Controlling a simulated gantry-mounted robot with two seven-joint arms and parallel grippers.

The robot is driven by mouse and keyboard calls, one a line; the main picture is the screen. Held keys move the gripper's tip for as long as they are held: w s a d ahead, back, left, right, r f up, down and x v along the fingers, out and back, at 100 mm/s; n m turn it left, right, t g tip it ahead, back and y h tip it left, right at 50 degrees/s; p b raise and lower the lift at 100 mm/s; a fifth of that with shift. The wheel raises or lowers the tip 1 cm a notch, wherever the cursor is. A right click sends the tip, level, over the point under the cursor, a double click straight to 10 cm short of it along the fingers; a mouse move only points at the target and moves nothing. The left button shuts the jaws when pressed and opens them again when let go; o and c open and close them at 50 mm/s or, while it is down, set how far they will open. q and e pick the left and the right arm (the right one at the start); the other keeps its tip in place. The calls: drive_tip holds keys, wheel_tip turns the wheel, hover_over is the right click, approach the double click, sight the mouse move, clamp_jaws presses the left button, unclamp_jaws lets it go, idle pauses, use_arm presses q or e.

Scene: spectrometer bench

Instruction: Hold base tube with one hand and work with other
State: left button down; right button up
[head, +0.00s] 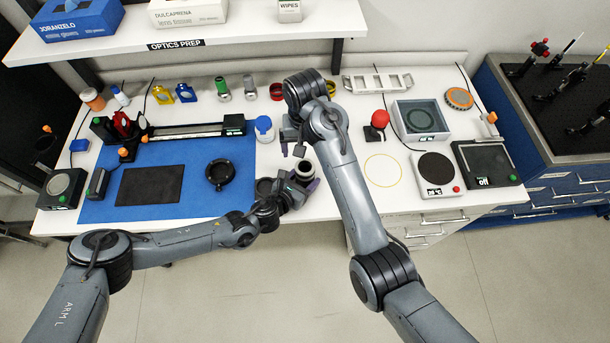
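A short dark cylinder with a pale rim (305,169), which looks like the base tube, stands upright at the front edge of the bench in the head view. My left gripper (297,183) is at this cylinder and appears shut on it; its fingers are partly hidden. My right gripper (292,150) points down just above and left of the cylinder, apart from it. Its two fingertips show a gap with nothing seen between them. The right forearm hides part of the bench behind.
A blue mat (140,205) with a black pad (150,185) and a black ring (220,174) lies to the left. A red ball (380,118), a yellow ring (383,170) and a hotplate (436,170) are to the right.

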drive_tip(key=shift+r, duration=0.85)
use_arm(q)
drive_tip(key=shift+c, duration=0.6)
unclamp_jaws()
drive_tip(key=shift+s, duration=0.1)
drive_tip(key=v, duration=1)
drive_tip(key=shift+s+a+r+p, duration=0.15)
drive_tip(key=shift+s+r+p, duration=0.05)
drive_tip(key=shift+p, duration=0.1)
use_arm(e)
drive_tip(key=shift+r, duration=0.3)
